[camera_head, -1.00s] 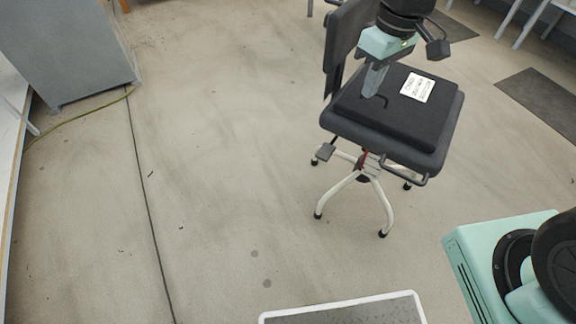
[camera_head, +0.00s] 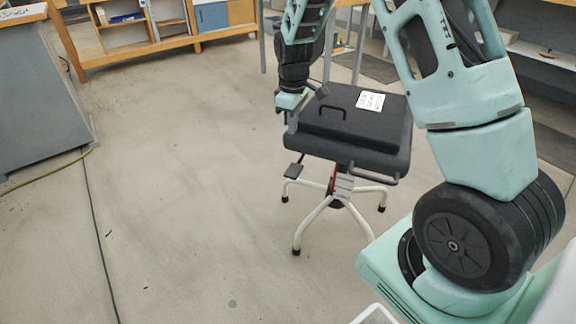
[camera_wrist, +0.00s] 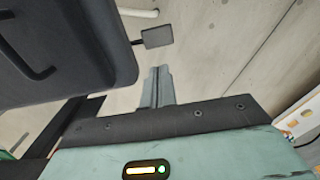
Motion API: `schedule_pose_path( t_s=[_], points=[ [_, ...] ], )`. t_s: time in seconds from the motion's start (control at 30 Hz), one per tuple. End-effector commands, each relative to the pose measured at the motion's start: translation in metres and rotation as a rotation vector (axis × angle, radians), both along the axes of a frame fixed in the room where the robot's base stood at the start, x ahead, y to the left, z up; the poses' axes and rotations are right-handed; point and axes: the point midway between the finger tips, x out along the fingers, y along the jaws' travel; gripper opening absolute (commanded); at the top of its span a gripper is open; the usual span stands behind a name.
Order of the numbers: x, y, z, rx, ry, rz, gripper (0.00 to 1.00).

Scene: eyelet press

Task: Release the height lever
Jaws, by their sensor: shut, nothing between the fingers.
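An office chair has a dark seat (camera_head: 398,150) on a white star base. A dark lever with a flat square paddle (camera_head: 293,171) sticks out below the seat's left side; it looks like the height lever. The paddle also shows in the wrist view (camera_wrist: 157,37), beside the seat edge and beyond my fingertips. My gripper (camera_head: 292,128) points down at the seat's left edge, above the paddle and apart from it. Its fingers are together and empty, as the wrist view (camera_wrist: 157,72) shows. A bent grey loop handle (camera_head: 385,179) sits under the seat's right front.
A flat black case (camera_head: 350,124) with a handle and white label lies on the seat. A grey cabinet (camera_head: 35,105) stands left, and a wooden shelf (camera_head: 165,35) stands at the back. The floor left of the chair is open apart from a dark line.

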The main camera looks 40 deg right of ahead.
Motion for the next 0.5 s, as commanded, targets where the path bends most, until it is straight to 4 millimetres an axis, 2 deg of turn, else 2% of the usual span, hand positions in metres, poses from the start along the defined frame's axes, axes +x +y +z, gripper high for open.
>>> schedule_pose_path(
  t_s=[0.13,0.27,0.5],
  points=[
    [0.0,0.001,-0.004,0.001,0.001,0.0,0.0],
    [-0.001,0.001,-0.019,0.001,0.004,0.0,0.0],
    [-0.001,0.001,-0.068,0.001,0.004,0.0,0.0]
  ],
)
